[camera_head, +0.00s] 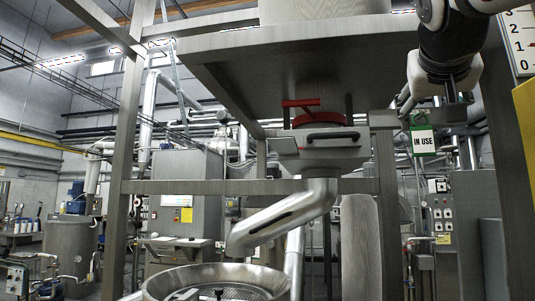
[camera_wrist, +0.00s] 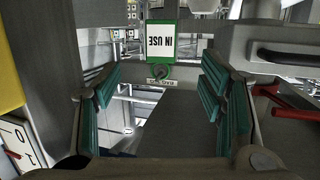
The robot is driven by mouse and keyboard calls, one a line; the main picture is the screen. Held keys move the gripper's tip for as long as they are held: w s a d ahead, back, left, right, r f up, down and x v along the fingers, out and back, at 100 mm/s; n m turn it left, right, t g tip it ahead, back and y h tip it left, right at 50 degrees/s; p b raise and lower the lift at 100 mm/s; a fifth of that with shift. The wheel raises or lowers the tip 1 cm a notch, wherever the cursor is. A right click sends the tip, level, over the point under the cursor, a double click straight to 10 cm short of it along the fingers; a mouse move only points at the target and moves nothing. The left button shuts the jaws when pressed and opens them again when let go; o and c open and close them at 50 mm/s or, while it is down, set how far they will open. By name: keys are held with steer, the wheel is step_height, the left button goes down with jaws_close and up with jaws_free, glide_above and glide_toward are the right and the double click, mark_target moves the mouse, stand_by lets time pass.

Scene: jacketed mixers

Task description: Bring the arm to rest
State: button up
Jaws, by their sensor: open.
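My gripper (camera_head: 450,92) is at the upper right in the head view, pointing down beside the steel frame. In the wrist view its two fingers with teal pads (camera_wrist: 158,105) stand wide apart, with nothing between the pads. A white "IN USE" sign with a green border (camera_head: 423,142) hangs at a bracket just below and left of my gripper in the head view. The sign shows upside down in the wrist view (camera_wrist: 162,42), beyond the fingertips and apart from them. A small label (camera_wrist: 161,80) beside it is too small to read surely.
A steel frame (camera_head: 125,150) carries a hopper with a red-handled valve (camera_head: 305,104) and a bent discharge pipe (camera_head: 285,217) over a round bowl (camera_head: 215,277). A numbered scale board (camera_head: 519,40) and a yellow panel (camera_head: 526,120) stand close right of my arm. Control cabinets (camera_head: 470,225) stand behind.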

steer(key=shift+s+a, duration=0.15)
steer(key=shift+s, duration=0.1)
steer(key=shift+f, duration=0.1)
steer(key=s+a+f+n+g+y, duration=0.2)
steer(key=a+f+y, duration=0.15)
steer(key=f, duration=0.95)
steer(key=s+a+f+n+g+y, duration=0.15)
steer(key=a+f, duration=0.25)
steer(key=f, duration=0.8)
steer(key=s+a+f+n+g+y, duration=0.1)
steer(key=s+a+f, duration=0.1)
steer(key=s+f, duration=0.2)
steer(key=s+a+f+g+y, duration=0.1)
steer(key=s+f, duration=0.3)
steer(key=f, duration=0.6)
steer(key=s+a+f+n+g+y, duration=0.1)
steer(key=s+a+f+g, duration=0.1)
steer(key=f, duration=0.4)
steer(key=shift+s+a+f+n+g, duration=0.4)
steer(key=shift+s+a, duration=0.1)
steer(key=shift+s, duration=0.4)
steer(key=shift+d, duration=0.1)
